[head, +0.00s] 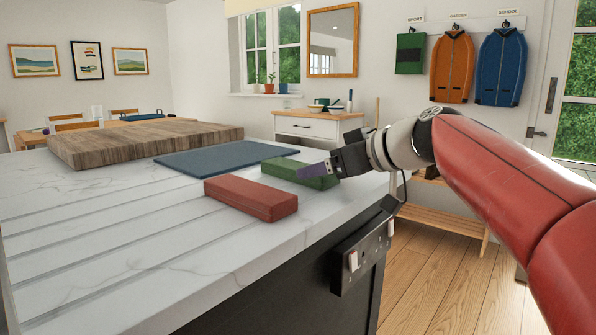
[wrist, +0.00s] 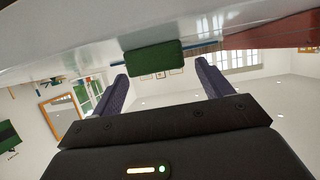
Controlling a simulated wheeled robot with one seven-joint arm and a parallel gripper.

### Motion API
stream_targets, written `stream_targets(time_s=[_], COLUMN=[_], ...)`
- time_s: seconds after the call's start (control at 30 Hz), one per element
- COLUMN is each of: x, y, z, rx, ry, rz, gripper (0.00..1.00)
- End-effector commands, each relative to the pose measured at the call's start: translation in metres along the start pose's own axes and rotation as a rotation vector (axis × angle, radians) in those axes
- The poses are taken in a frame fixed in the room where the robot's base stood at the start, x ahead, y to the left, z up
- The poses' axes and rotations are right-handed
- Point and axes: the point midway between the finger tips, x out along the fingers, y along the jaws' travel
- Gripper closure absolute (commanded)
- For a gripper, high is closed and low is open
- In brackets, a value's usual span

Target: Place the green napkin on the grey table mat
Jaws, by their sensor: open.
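The green napkin (head: 282,167) looks like a folded green block on the white counter, near its right edge. The grey table mat (head: 222,158) is a flat blue-grey sheet just left of and behind the napkin, with nothing on it. In the wrist view the napkin (wrist: 153,59) shows ahead, between the two spread fingers of my gripper (wrist: 160,70). I cannot tell whether a finger touches it.
A red block (head: 250,196) lies on the counter in front of the napkin, close by. A thick wooden board (head: 145,145) lies behind the mat. The grooved counter (head: 110,225) at front left is clear. A dark socket panel (head: 365,250) is on the counter's side.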

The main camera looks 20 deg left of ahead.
Motion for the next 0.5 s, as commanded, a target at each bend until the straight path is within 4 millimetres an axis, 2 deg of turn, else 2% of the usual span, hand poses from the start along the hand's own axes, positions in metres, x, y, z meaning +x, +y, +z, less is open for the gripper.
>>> stream_targets(time_s=[0.03, 0.2, 0.5], x=[0.01, 0.031, 0.035], y=[0.0, 0.0, 0.0], z=[0.001, 0.002, 0.002], rx=[0.002, 0.0, -0.001], ry=[-0.002, -0.001, 0.0], rz=[-0.004, -0.003, -0.001], gripper=[0.22, 0.22, 0.22])
